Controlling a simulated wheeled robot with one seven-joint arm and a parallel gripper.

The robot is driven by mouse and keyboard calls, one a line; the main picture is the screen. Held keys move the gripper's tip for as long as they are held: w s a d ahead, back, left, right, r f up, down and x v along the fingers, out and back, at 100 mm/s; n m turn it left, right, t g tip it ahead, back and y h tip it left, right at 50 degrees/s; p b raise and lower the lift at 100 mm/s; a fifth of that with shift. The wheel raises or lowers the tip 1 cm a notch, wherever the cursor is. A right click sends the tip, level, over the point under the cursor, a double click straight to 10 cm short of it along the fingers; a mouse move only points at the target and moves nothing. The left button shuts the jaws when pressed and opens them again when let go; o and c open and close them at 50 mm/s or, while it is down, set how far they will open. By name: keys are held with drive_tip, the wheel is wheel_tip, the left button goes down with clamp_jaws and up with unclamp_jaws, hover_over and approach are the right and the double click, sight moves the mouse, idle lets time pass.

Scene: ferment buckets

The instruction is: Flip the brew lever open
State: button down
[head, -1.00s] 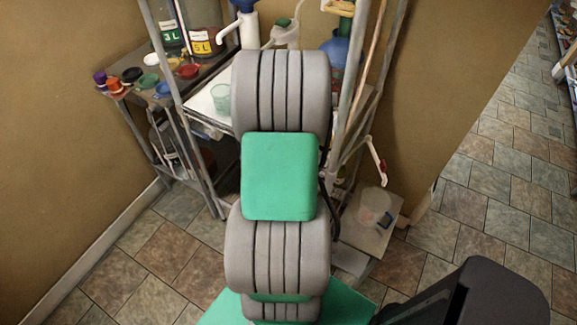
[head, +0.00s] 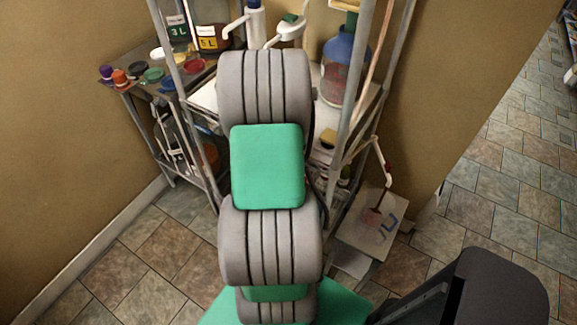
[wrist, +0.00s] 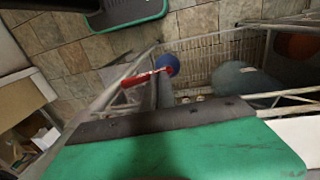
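A white lever-like piece with a red part (head: 388,168) sticks out from the right side of the shelf frame in the head view. A red handle on a thin light bar (wrist: 147,77) shows in the wrist view, beside a round blue thing (wrist: 167,65). I cannot tell for sure which of these is the brew lever. My grey and green arm stands in front of the shelf and hides its middle in the head view. A green block with a dark edge, likely mine, fills the bottom of the wrist view. My fingertips cannot be made out in either view.
Metal shelf posts (head: 352,95) rise on both sides of my arm. A blue jug with reddish contents (head: 342,70) stands on the right of the shelf. Dark bottles (head: 208,30) and several coloured caps are at the left. A low board (head: 365,232) lies at lower right; tiled floor is open beyond.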

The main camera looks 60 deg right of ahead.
drive_tip(key=shift+w+f+b, duration=0.25)
drive_tip(key=shift+f+b, duration=0.4)
drive_tip(key=shift+f, duration=0.2)
drive_tip(key=shift+r+p, duration=0.5)
drive_tip(key=shift+r, duration=0.35)
drive_tip(key=shift+w+r, duration=0.1)
drive_tip(key=shift+r, duration=0.1)
drive_tip(key=w+r, duration=0.8)
drive_tip(key=r, duration=0.2)
drive_tip(key=shift+r, duration=0.4)
